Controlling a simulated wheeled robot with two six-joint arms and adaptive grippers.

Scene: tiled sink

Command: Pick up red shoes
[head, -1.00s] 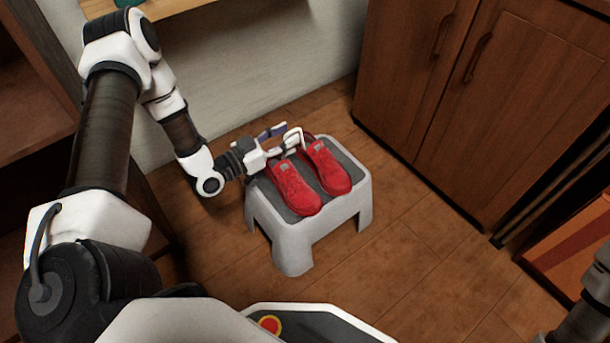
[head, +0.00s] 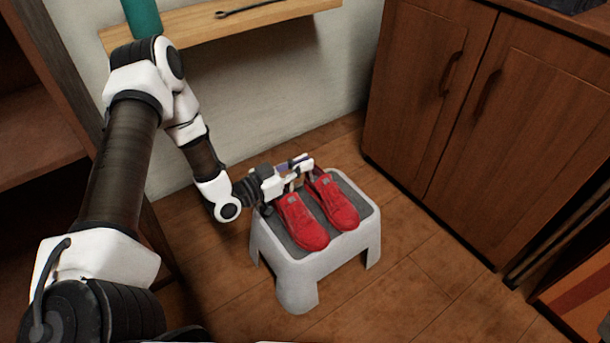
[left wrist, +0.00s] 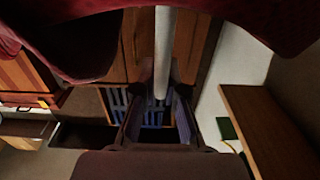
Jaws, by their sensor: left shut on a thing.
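A pair of red shoes (head: 318,214) lies side by side on the dark top of a light grey stool (head: 310,275), toes toward me. My left gripper (head: 296,172) reaches in from the left at their heel end and is shut on the red shoes. The exact contact is partly hidden behind the heels. In the left wrist view, dark red shoe surfaces (left wrist: 285,22) fill the upper corners. A pale bar (left wrist: 161,55) runs down between the fingers there; I cannot tell what it is. My right gripper is not in view.
A wooden cabinet (head: 430,110) stands at the right, and a dark shelf unit (head: 35,150) at the left. A wooden wall shelf (head: 215,25) holds a wrench (head: 245,9) and a teal object (head: 141,17). Floor in front and right of the stool is clear.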

